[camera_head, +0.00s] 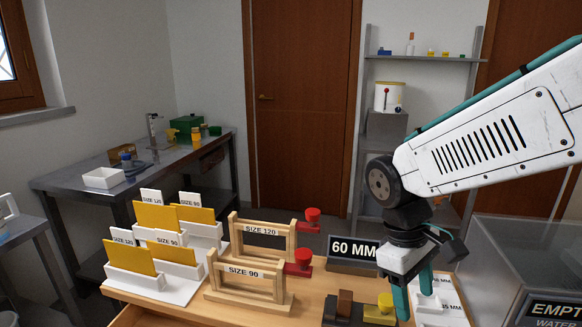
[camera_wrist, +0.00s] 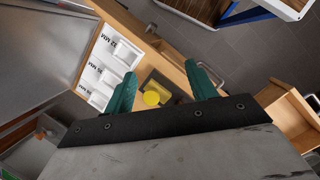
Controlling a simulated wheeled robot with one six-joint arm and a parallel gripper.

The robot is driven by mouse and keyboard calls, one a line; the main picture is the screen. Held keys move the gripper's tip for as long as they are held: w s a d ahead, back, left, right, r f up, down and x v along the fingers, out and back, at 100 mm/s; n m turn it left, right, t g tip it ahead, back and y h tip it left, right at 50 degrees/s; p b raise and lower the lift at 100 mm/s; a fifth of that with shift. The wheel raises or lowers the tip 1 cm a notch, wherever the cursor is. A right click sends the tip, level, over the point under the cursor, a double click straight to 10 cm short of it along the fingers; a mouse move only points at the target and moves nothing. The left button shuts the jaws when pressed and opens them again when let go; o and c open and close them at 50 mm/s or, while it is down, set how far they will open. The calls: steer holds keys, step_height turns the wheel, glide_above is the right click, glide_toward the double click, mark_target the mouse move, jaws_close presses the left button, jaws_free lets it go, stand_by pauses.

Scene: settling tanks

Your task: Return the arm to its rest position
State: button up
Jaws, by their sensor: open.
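My white arm enters from the right in the head view, and my gripper (camera_head: 413,292) points down over the right part of the wooden table (camera_head: 205,310). Its green fingers are apart, with nothing seen between them in the head view. I cannot tell whether the fingers touch anything.
Wooden frames labelled SIZE 120 (camera_head: 262,230) and SIZE 90 (camera_head: 245,271) have red knobs. White holders with yellow cards (camera_head: 130,257) stand left. A white labelled tray (camera_wrist: 108,68) and a grey tank (camera_head: 515,260) are close on the right.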

steer(key=s+d+r+m+t+y, duration=0.1)
steer(key=s+d+r+m, duration=0.1)
steer(key=s, duration=0.4)
steer(key=s+d+r+m+t+y, duration=0.1)
steer(key=s+d+r+m+t, duration=0.1)
steer(key=s+d+r+m, duration=0.1)
steer(key=s+r+m, duration=0.1)
steer(key=s+m, duration=0.1)
steer(key=s, duration=0.1)
steer(key=shift+s+d+y, duration=0.25)
steer(key=shift+s+y, duration=0.05)
steer(key=shift+s, duration=0.05)
stand_by(0.4)
